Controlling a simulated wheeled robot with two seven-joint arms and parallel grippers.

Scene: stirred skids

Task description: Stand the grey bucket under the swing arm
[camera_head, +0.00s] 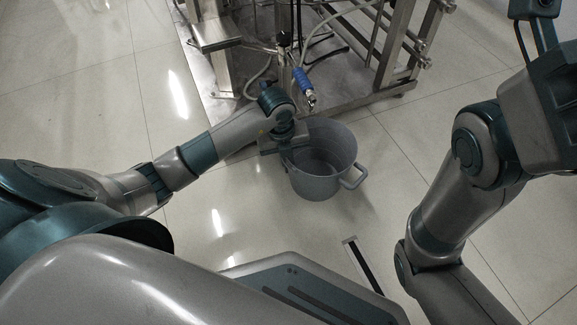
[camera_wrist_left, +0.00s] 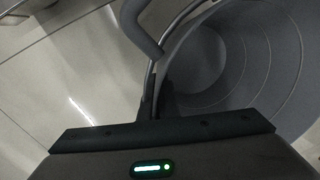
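The grey bucket (camera_head: 318,188) stands upright on the tiled floor in front of the metal skid, with a side handle (camera_head: 355,179) at its right. My left gripper (camera_head: 289,154) is at the bucket's left rim. In the left wrist view the bucket (camera_wrist_left: 245,60) opens to the right, a handle shows at the top, and the dark fingers (camera_wrist_left: 156,108) sit close on both sides of the rim, seemingly shut on it. A metal arm with a blue grip (camera_head: 303,84), likely the swing arm, ends just above the bucket's far rim. My right gripper is out of view.
The skid's steel frame (camera_head: 395,45) and base plate (camera_head: 225,100) stand behind the bucket, with hoses and cables among its legs. A dark slot with a light edge (camera_head: 362,265) lies near my base. The floor left and right of the bucket is clear.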

